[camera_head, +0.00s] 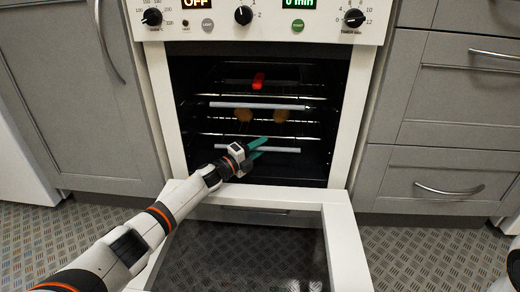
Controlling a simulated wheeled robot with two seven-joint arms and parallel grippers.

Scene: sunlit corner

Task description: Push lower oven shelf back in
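The oven (360,105) stands open, with its door (345,245) folded down towards me. The lower oven shelf (285,150) shows as a pale front bar with dark wire behind it. Two brown round items (280,115) show above and behind this bar. The upper shelf (290,106) has a similar pale bar. My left gripper (262,147) reaches over the door to the lower shelf's bar, its green fingers overlapping the bar in the picture. Contact and the finger gap are unclear. The shelf's left part is partly hidden by this gripper. My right gripper is out of view.
A red item (258,81) lies higher inside the oven. Grey cabinets flank the oven, with drawers (440,185) on the right and a cabinet door (75,95) on the left. The open door covers floor space in front. Patterned floor (415,250) is clear at right.

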